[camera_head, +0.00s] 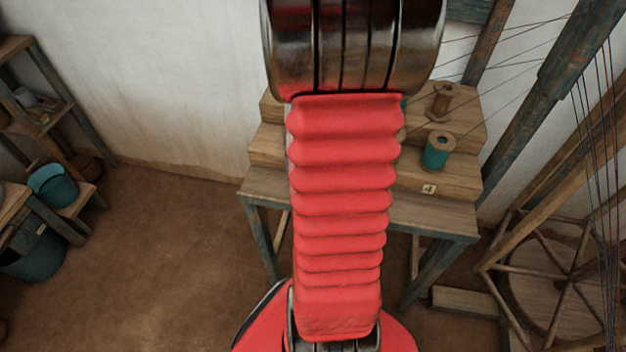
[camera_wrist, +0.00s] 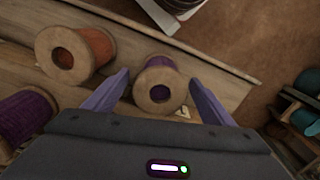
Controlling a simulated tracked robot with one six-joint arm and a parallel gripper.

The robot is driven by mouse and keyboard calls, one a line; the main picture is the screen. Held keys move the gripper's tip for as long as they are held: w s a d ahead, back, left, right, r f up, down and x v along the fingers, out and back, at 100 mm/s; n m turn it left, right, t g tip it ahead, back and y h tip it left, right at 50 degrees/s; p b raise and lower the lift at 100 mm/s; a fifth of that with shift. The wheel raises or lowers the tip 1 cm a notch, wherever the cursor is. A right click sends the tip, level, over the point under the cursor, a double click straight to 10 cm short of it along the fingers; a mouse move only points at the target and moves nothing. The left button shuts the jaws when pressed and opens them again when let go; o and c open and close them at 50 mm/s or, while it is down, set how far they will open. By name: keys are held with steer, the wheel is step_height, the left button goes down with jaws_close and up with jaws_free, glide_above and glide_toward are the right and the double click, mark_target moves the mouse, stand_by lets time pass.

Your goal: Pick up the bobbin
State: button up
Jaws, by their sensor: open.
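In the wrist view a purple bobbin (camera_wrist: 160,86) with wooden end discs lies between the two open fingers of my gripper (camera_wrist: 160,97). One end disc with its dark hole faces the camera, and I cannot tell whether the fingers touch it. An orange-brown bobbin (camera_wrist: 76,55) stands to its left, and another purple bobbin (camera_wrist: 22,117) is at the left edge. In the head view my red-sleeved arm hides the gripper and the middle of the stepped stand. A teal bobbin (camera_head: 437,152) and a brown bobbin (camera_head: 440,101) show on the stand's right side.
The stepped wooden stand (camera_head: 262,185) stands against the white wall. Loom beams and threads (camera_head: 575,65) rise at the right, with a spoked wheel (camera_head: 545,275) below. A shelf with pots (camera_head: 52,185) is at the left. Bare floor (camera_head: 160,260) lies between shelf and stand.

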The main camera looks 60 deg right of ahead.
steer(key=shift+f, duration=0.65)
steer(key=shift+c, duration=0.4)
steer(key=c, duration=1.1)
steer(key=shift+r, duration=0.1)
step_height(320, 180, up, 10)
stand_by(0.4)
